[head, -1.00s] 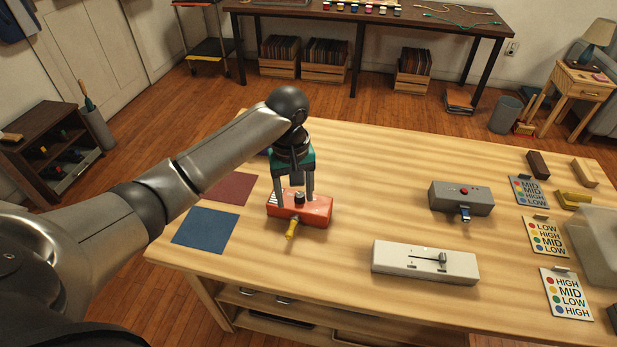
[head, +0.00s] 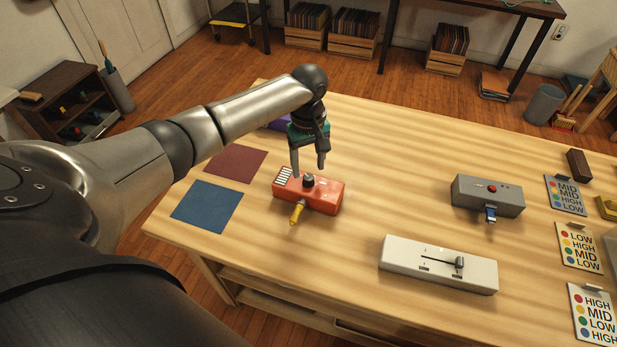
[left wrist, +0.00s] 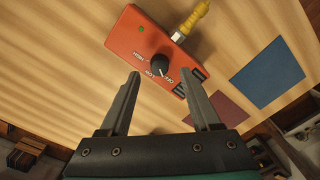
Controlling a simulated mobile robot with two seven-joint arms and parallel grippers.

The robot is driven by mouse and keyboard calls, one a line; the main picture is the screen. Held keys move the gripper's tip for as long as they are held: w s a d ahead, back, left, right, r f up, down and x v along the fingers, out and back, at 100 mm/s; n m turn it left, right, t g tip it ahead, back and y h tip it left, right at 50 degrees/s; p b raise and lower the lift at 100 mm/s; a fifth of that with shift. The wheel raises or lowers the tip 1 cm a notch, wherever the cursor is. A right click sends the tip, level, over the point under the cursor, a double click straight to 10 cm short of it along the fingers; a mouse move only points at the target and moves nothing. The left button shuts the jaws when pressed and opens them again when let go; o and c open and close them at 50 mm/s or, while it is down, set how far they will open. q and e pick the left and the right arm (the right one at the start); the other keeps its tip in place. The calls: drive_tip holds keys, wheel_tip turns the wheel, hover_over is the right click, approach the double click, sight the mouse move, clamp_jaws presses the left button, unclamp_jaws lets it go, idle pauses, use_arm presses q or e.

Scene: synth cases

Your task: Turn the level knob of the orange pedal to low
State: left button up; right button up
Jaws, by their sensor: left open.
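The orange pedal (head: 326,197) lies on the wooden table, with a black knob (head: 308,180) on top and a yellow plug (head: 297,212) at its near side. In the left wrist view the pedal (left wrist: 135,35) shows a green light and small labels around the knob (left wrist: 160,65), HIGH and LOW among them. A pale mark is on the knob's lower side; which label it meets is too small to tell. My left gripper (head: 309,168) is open and empty, above the pedal and clear of the knob. My right gripper is out of view.
A blue mat (head: 207,207) and a maroon mat (head: 236,163) lie left of the pedal. A white slider box (head: 438,266) and a grey box (head: 487,197) with a red button stand right. Label cards (head: 580,247) stand along the right side. The table between is clear.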

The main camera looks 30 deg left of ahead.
sight(308, 177)
use_arm(q)
drive_tip(key=shift+f+b, duration=0.45)
drive_tip(key=shift+f, duration=1.5)
clamp_jaws()
